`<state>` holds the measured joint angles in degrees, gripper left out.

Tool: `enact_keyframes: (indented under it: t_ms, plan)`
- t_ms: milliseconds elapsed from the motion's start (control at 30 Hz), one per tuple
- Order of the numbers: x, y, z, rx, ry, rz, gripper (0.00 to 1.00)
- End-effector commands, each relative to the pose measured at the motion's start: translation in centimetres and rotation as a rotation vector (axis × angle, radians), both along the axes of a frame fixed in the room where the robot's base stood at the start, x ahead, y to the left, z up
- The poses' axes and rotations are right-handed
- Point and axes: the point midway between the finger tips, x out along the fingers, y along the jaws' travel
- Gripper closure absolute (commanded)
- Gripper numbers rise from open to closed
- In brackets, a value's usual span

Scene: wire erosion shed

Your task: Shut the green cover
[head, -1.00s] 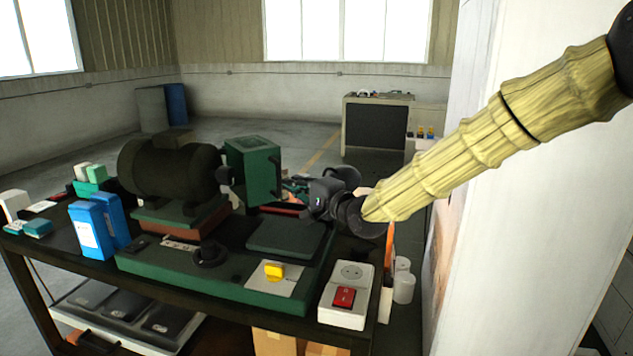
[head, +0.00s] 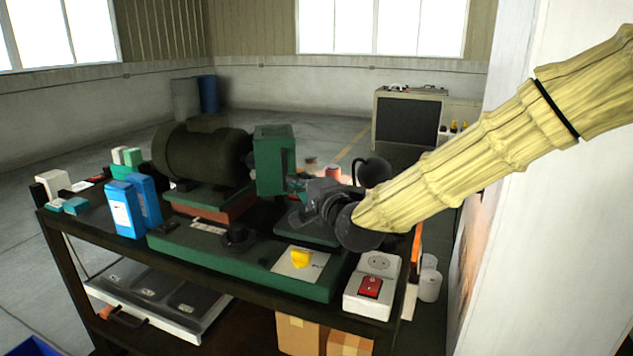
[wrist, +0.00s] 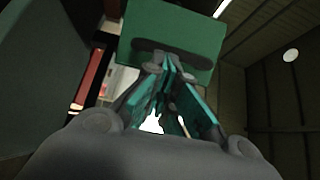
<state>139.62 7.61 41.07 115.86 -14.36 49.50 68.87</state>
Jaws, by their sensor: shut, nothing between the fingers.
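The green cover (head: 273,162) stands upright at the right end of the dark motor (head: 203,155) on the bench machine. In the wrist view it is a green panel (wrist: 190,25) with a dark elongated slot or handle across its lower part. My gripper (head: 296,184) is just right of the cover in the head view. In the wrist view its teal fingers (wrist: 170,68) are shut and empty, with the tips overlapping the dark strip. I cannot tell whether they touch it. The cover's hinge is hidden.
The machine's green base (head: 235,262) carries a yellow switch (head: 300,258). A white socket box with a red switch (head: 370,287) sits at the bench's right corner. Blue boxes (head: 124,209) stand at left. A white wall (head: 570,230) borders my arm on the right.

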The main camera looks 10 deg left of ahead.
Motion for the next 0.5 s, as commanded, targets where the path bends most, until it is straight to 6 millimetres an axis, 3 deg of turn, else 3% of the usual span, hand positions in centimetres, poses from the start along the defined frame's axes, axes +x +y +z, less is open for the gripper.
enact_keyframes:
  t_ms: [200,500]
  plan:
    - [-2.8,3.2,-0.2,0.001,0.001,0.002,1.00]
    - [-4.8,6.5,-0.1,0.002,0.001,-0.013,1.00]
